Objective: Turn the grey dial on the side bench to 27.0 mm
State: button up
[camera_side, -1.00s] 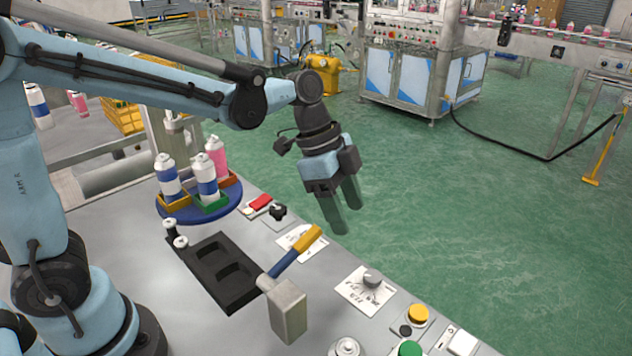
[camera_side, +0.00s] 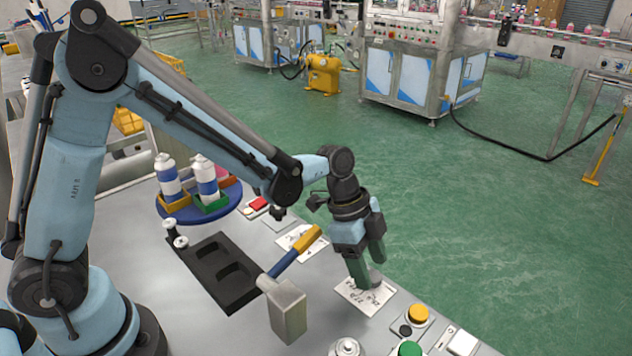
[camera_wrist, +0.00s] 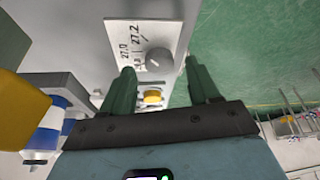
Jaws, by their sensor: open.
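The grey dial (camera_side: 377,279) sits on a white scale plate (camera_side: 352,296) on the bench, partly hidden by my fingers in the side view. In the wrist view the round dial (camera_wrist: 158,60) shows on its plate (camera_wrist: 120,32), with the printed marks 27.0 and 27.2 beside it. I cannot tell which mark the dial points at. My gripper (camera_side: 368,268) points down over the plate, its green fingers apart and empty. In the wrist view the fingertips (camera_wrist: 160,72) appear on either side of the dial; whether they touch it cannot be told.
A mallet (camera_side: 290,308) with a blue and yellow handle stands left of the dial, beside a black tray (camera_side: 232,290). Yellow (camera_side: 418,313) and green (camera_side: 410,349) buttons lie nearer the front. A blue turntable (camera_side: 228,208) holds spray cans behind. Green floor is open to the right.

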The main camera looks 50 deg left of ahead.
jog(key=shift+d+f, duration=0.2)
jog(key=shift+f, duration=0.35)
jog(key=shift+c, duration=0.4)
jog(key=c, duration=0.9)
jog(key=shift+n+t, duration=0.6)
jog(key=shift+n, duration=0.9)
jog(key=shift+c, duration=0.3)
jog(key=o, duration=1)
jog(key=shift+o, duration=0.2)
jog(key=shift+r, duration=0.1)
jog(key=v, duration=1.2)
